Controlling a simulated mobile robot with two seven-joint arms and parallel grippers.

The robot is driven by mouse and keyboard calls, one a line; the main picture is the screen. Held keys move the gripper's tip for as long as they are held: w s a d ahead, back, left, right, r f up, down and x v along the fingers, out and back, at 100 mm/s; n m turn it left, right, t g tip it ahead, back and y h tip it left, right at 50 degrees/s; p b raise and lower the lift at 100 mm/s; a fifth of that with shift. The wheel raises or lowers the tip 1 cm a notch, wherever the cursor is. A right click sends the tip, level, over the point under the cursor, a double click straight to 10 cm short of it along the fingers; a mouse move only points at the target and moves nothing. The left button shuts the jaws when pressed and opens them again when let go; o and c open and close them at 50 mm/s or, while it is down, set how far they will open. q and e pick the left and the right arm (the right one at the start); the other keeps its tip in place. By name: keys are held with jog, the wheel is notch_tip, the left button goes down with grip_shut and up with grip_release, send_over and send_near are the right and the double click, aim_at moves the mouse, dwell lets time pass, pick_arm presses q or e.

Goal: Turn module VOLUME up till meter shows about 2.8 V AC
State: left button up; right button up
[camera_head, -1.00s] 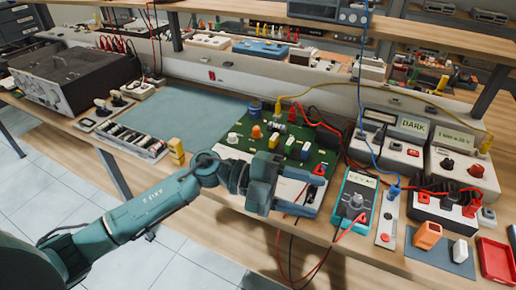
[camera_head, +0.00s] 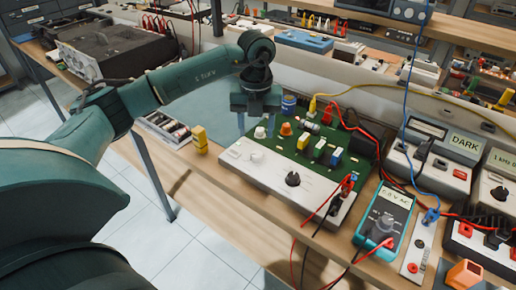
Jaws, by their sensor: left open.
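The module is a green circuit board (camera_head: 292,150) with a pale front panel (camera_head: 262,181) carrying a black knob (camera_head: 293,179). The panel lettering is too small to read, so I cannot tell which control is VOLUME. The teal meter (camera_head: 371,237) lies to its right. Its display (camera_head: 396,198) seems to read "0.0 V AC", but the digits are blurred. My left gripper (camera_head: 255,121) is open and empty, pointing down by the board's back left corner, near a white round part (camera_head: 260,132) and well behind the black knob. My right gripper is not in view.
Red and black leads run from the module's right side and the meter over the bench's front edge. A blue-grey mat (camera_head: 196,103) lies behind. Grey instruments (camera_head: 435,150) and an orange block (camera_head: 464,274) are at the right.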

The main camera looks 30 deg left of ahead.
aim_at(257, 154)
pick_arm(q)
notch_tip(257, 154, down, 8)
jog(key=shift+r, duration=0.1)
jog(key=shift+c, duration=0.2)
jog(key=c, duration=0.9)
